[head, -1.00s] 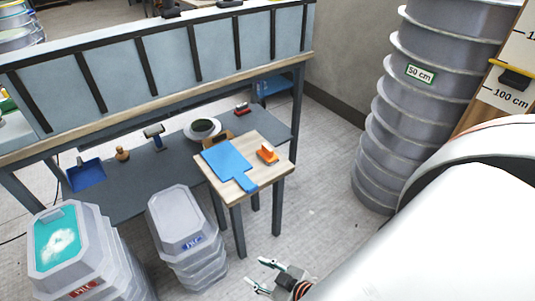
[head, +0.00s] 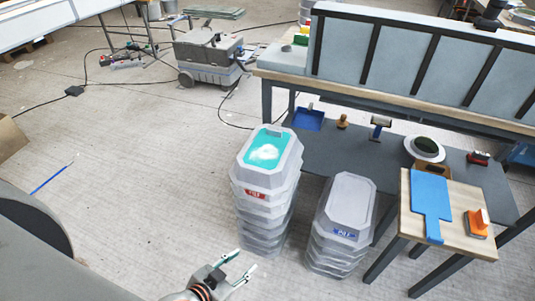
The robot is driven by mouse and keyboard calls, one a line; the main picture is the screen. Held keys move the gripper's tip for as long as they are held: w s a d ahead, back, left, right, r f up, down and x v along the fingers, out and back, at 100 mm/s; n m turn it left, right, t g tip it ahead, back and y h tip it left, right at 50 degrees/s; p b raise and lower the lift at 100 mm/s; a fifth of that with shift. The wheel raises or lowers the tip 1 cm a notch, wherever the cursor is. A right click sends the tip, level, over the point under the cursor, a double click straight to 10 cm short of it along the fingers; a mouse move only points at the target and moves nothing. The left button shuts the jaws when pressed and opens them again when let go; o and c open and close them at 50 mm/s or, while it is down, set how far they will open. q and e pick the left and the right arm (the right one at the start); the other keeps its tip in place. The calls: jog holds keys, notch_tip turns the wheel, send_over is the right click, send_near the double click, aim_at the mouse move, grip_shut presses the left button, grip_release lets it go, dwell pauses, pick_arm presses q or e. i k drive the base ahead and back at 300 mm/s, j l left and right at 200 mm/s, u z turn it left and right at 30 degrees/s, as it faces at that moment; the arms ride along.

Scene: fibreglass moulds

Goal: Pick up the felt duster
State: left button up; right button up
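An orange block with a grey underside (head: 478,223) sits at the right of the small wooden table (head: 462,241); it looks like the felt duster, though its felt is too small to make out. A blue board with a handle (head: 431,197) lies beside it, to its left. My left gripper (head: 245,261) is at the bottom of the head view, fingers apart and empty. It is in front of the tub stacks, well left of the small table and apart from it. My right gripper is not in view.
A stack of tubs with a teal top (head: 265,190) and a grey stack (head: 343,215) stand between my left gripper and the small table. Behind, a low dark shelf (head: 345,155) holds a dustpan (head: 309,119), a roller (head: 380,128) and a round bowl (head: 424,149). The left floor is mostly clear.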

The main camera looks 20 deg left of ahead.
aim_at(477, 222)
jog(key=i+l+u, duration=0.1)
jog(key=l+u, duration=0.25)
jog(key=l, duration=0.7)
jog(key=l+u, duration=0.35)
jog(key=l, duration=0.75)
jog(key=k, duration=0.05)
